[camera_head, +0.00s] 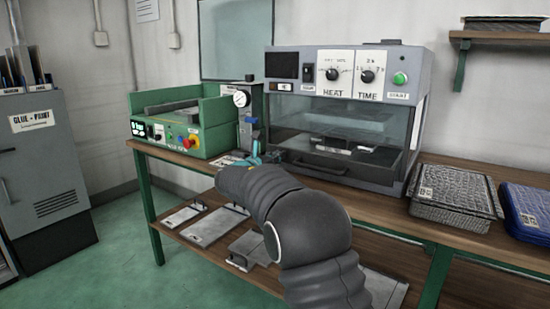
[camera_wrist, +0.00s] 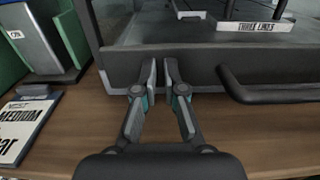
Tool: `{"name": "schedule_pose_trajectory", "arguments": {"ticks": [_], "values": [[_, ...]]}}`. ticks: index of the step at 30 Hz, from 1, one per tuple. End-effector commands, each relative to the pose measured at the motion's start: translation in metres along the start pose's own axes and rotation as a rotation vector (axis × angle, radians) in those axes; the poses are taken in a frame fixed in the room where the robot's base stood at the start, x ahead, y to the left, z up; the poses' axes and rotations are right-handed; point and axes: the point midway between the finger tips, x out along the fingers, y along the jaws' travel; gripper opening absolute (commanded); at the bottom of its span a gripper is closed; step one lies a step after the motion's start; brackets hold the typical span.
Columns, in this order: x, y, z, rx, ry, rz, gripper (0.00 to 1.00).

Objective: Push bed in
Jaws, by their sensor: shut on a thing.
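The bed is the dark sliding tray at the bottom of the grey heating machine; its front panel (camera_head: 345,175) carries a dark bar handle, which also shows in the wrist view (camera_wrist: 265,95). In the wrist view the front panel (camera_wrist: 205,68) runs across the picture. My gripper (camera_wrist: 160,68) has its fingers close together at this panel, left of the handle. It is shut on the bed front, though what lies between the fingertips is hard to make out. In the head view my gripper (camera_head: 257,158) is at the machine's lower left corner, partly hidden by my arm.
A green machine (camera_head: 180,120) stands to the left on the wooden bench. A labelled card (camera_wrist: 22,125) lies near my gripper's left. Wire-textured trays (camera_head: 455,190) and a blue one (camera_head: 525,210) are at the right. A lower shelf holds several plates.

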Motion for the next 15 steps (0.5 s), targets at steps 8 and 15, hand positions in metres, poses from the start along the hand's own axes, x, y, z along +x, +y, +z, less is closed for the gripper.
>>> {"name": "schedule_pose_trajectory", "arguments": {"ticks": [8,15], "values": [[-0.049,0.011,0.000,0.001,-0.001,0.010,0.00],[-0.092,0.005,-0.001,0.001,0.001,-0.002,0.00]]}}
